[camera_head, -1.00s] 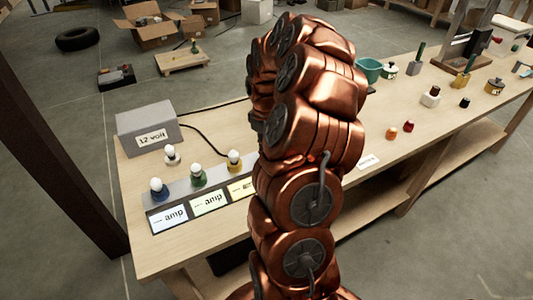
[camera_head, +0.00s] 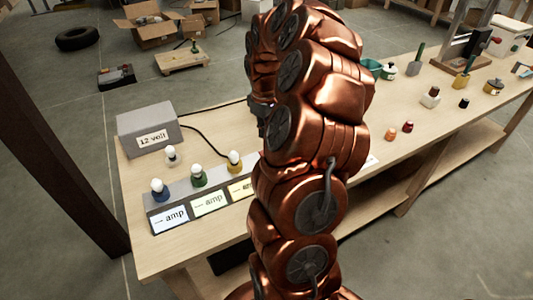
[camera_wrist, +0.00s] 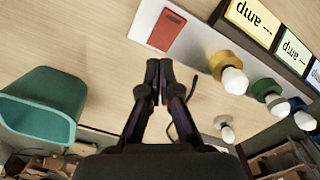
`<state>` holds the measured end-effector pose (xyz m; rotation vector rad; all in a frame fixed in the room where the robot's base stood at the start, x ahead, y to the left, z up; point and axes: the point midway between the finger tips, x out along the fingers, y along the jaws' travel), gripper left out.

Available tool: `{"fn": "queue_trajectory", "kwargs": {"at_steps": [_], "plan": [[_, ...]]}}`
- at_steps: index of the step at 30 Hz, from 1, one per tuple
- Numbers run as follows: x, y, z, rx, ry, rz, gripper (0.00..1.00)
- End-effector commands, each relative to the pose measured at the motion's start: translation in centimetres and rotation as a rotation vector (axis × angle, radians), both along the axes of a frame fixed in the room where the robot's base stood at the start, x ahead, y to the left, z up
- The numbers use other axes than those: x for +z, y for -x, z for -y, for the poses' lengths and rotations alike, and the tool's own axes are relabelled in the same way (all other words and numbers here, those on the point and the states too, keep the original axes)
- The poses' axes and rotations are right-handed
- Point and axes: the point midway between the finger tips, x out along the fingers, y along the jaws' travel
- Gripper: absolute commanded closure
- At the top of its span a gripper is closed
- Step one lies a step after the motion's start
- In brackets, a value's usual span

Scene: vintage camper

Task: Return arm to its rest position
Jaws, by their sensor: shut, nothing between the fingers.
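My copper-coloured arm (camera_head: 315,130) rises through the middle of the head view and bends over the workbench (camera_head: 140,210). My gripper (camera_wrist: 159,72) shows in the wrist view, its two black fingers together and empty. It hangs above the bare wooden tabletop, apart from the things on it. In the head view my arm hides most of the gripper.
Bulbs on blue (camera_head: 159,193), green (camera_head: 198,179) and yellow (camera_head: 235,166) bases stand along the amp signs (camera_head: 210,203). A grey 12 volt box (camera_head: 149,128) sits behind. A teal bin (camera_wrist: 42,105) and red panel (camera_wrist: 167,30) lie near my gripper.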

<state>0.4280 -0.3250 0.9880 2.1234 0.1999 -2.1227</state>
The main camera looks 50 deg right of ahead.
Motion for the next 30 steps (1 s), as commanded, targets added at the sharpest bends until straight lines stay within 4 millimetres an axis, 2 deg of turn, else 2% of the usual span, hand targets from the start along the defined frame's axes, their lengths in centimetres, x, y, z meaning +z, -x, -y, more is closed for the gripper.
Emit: {"fn": "queue_trajectory", "kwargs": {"at_steps": [4, 22, 26, 30], "plan": [[0.6, 0.0, 0.0, 0.0, -0.001, -0.001, 1.0], [0.8, 0.0, -0.5, 0.003, -0.001, 0.001, 1.0], [2.0, -0.3, -3.3, 0.02, -0.007, 0.004, 1.0], [3.8, 0.1, -8.9, 0.041, -0.02, 0.0, 1.0]]}}
